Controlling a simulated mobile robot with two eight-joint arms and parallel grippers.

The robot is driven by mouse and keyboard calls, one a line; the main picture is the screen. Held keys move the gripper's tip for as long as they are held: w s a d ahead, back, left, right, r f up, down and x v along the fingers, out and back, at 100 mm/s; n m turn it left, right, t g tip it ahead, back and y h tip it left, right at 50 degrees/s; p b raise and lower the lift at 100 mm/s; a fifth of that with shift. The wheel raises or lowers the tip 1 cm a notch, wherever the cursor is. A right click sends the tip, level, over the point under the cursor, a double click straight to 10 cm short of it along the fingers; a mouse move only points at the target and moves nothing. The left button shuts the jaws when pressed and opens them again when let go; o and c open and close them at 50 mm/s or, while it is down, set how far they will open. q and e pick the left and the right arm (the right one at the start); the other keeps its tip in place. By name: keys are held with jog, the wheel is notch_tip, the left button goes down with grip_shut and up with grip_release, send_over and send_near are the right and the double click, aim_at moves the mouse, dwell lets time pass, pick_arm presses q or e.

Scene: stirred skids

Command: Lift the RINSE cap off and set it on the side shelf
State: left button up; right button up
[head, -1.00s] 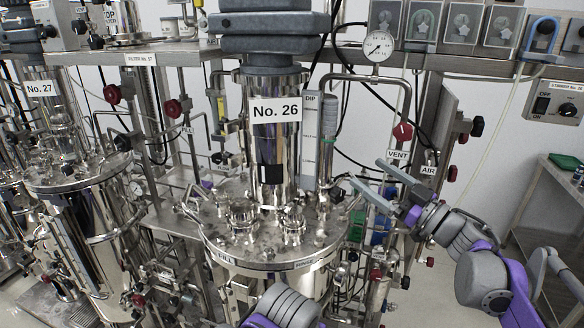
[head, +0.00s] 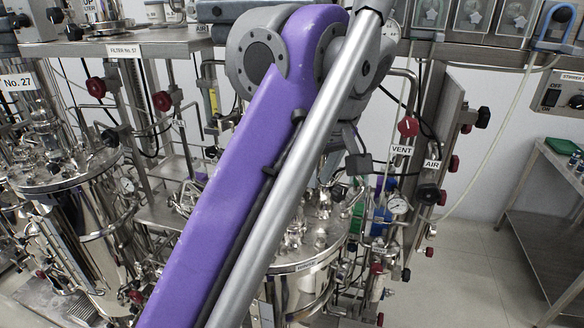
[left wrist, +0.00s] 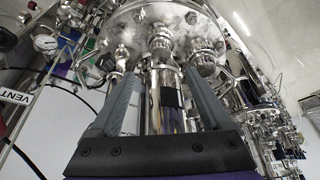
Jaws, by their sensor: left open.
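The vessel lid (head: 335,243) shows right of my raised left arm, with several small steel fittings (head: 320,205) on it. A small label (head: 307,266) is on its front rim, too small to read, so I cannot tell which fitting is the RINSE cap. In the left wrist view my left gripper (left wrist: 160,80) is open. Its two grey fingers stand either side of the shiny steel column, with the lid (left wrist: 188,17) and capped fittings (left wrist: 160,45) beyond. Nothing is clearly held. In the head view my arm hides this gripper and the vessel's column. My right gripper is out of view.
A steel shelf unit (head: 548,188) stands at the right with a green item (head: 562,146) on top. A gauge (head: 398,205), VENT and AIR valves (head: 408,127) and hoses crowd the lid's right. A second vessel (head: 75,170) stands left.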

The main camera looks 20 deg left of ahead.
aim_at(293, 211)
pick_arm(q)
jog(key=b+x, duration=0.2)
jog(key=x, duration=0.7)
jog(key=shift+a+b, duration=0.15)
jog(key=shift+b, duration=0.15)
jog(key=shift+w+a+f, duration=0.15)
jog(key=shift+w+f, duration=0.05)
jog(key=shift+f, duration=0.45)
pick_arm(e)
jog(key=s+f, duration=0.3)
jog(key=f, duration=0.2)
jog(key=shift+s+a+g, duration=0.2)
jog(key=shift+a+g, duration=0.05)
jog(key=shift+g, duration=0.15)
pick_arm(q)
jog(key=shift+c, duration=0.4)
grip_shut()
jog(key=shift+r, duration=0.15)
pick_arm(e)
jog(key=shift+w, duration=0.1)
